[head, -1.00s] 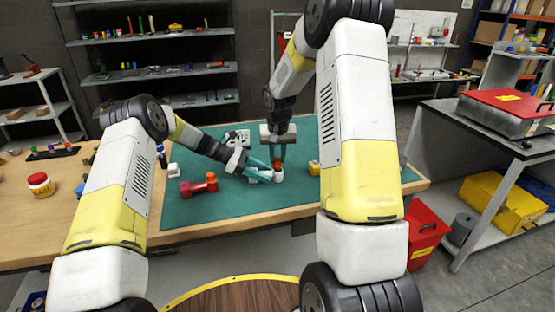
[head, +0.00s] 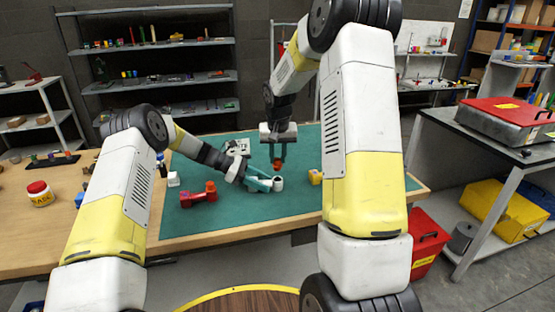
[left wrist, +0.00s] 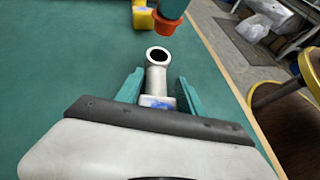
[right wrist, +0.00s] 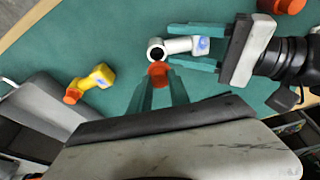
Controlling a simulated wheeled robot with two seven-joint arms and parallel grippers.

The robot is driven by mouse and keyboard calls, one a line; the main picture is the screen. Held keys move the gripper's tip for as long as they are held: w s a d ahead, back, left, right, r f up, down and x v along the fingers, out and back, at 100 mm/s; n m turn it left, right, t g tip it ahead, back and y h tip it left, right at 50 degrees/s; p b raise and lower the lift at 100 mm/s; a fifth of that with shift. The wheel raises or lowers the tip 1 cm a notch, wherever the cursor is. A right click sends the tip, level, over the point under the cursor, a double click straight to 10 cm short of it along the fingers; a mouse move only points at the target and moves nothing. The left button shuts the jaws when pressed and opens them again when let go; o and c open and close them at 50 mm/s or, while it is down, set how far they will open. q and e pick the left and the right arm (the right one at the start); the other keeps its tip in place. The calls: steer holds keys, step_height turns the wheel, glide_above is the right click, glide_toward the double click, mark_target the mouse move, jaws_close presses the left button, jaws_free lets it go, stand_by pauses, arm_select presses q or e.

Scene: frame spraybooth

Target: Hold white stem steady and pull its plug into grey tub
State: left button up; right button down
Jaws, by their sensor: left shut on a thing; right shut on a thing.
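The white stem (head: 278,183) is an elbow-shaped piece with a dark open mouth facing up. My left gripper (head: 262,184) is shut on its body near the mat. The left wrist view shows the stem (left wrist: 157,68) between both fingers, with its mouth empty. The orange-red plug (head: 277,166) is out of the stem. My right gripper (head: 278,155) is shut on the plug and holds it just above the mouth. In the right wrist view the plug (right wrist: 158,69) sits between the fingertips, beside the mouth. I cannot make out a grey tub for certain.
A green mat (head: 225,222) covers the bench. A red stem with a red plug (head: 198,195) lies at left, a yellow stem (right wrist: 93,83) with an orange plug at right. A white piece (head: 173,179) and a red-lidded jar (head: 40,193) stand farther left.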

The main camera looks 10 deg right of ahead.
arm_select(q)
steer(key=o, duration=1.1)
steer(key=shift+c, duration=0.2)
steer(key=v, duration=1.2)
steer(key=shift+f, duration=0.1)
